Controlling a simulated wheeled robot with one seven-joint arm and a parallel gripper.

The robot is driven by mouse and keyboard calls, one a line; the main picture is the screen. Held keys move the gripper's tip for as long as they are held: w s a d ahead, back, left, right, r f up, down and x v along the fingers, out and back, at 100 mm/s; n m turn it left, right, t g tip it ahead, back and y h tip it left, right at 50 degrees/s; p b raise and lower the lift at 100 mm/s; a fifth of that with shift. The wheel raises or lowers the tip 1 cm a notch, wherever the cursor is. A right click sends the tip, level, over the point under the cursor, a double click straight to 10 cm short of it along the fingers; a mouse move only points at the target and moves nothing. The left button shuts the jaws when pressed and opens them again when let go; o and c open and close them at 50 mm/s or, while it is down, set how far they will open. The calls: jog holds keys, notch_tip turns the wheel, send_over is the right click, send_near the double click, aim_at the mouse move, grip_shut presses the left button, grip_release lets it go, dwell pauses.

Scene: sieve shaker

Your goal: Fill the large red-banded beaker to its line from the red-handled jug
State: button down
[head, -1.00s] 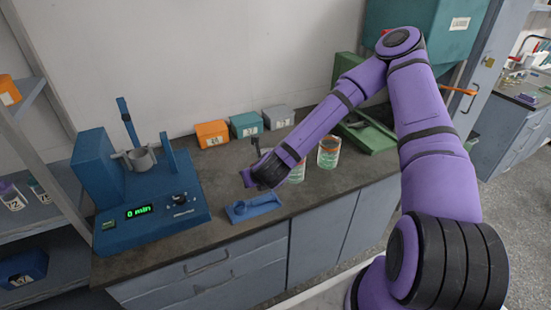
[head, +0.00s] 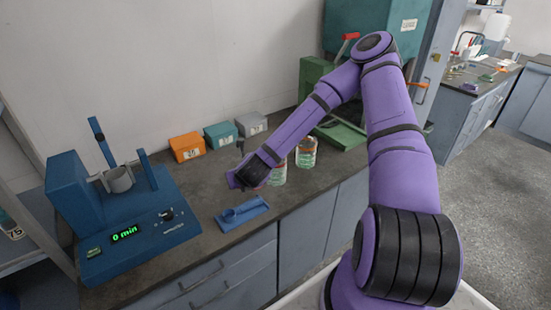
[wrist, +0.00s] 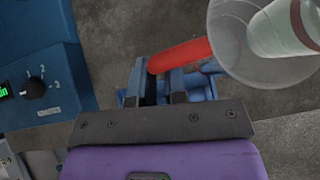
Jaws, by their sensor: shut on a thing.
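My gripper (wrist: 163,88) is shut on the red handle (wrist: 182,54) of the clear jug (wrist: 232,55). The jug's wide round mouth shows at the upper right of the wrist view. A pale cylinder with a dark red band (wrist: 284,30) overlaps the mouth there; I cannot tell whether it is inside or beyond it. In the head view my gripper (head: 243,180) is over the bench and hides most of the jug. A banded beaker (head: 306,154) stands just right of my forearm, and another container (head: 278,176) is partly hidden behind it. Liquid levels are too small to read.
A blue sieve shaker (head: 130,238) reading "0 min" stands at left. A blue holder (head: 242,213) lies near the bench's front edge below my gripper. Orange (head: 187,147), teal (head: 221,135) and grey (head: 252,124) boxes line the wall. A green machine (head: 338,133) stands behind the beakers.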

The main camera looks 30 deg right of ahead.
jog(key=d+r+y, duration=0.1)
jog(key=r, duration=0.2)
jog(key=d+r+m+y, duration=0.1)
jog(key=d+r, duration=0.1)
jog(key=d+r+m+y, duration=0.1)
jog(key=r+y, duration=0.1)
jog(key=r, duration=0.1)
jog(key=shift+w+d+r, duration=0.15)
jog(key=shift+w+r, duration=0.1)
jog(key=shift+r, duration=0.1)
jog(key=shift+w+d+r+m+y, duration=0.1)
jog(key=shift+d+r+m+y, duration=0.45)
jog(key=shift+d+y, duration=0.3)
jog(key=shift+w+d+r+m+y, duration=0.1)
jog(key=shift+d+r+m+y, duration=0.4)
jog(key=shift+d+y, duration=0.35)
jog(key=shift+d+y+p, duration=0.25)
jog(key=shift+y+p, duration=0.1)
jog(key=shift+y, duration=0.05)
dwell(0.4)
jog(key=shift+w+d+r+m+y, duration=0.1)
jog(key=shift+d+r+m+y, duration=0.35)
jog(key=shift+r+y, duration=0.15)
dwell(1.8)
jog(key=shift+d+p, duration=0.1)
jog(key=shift+p, duration=0.6)
dwell(1.1)
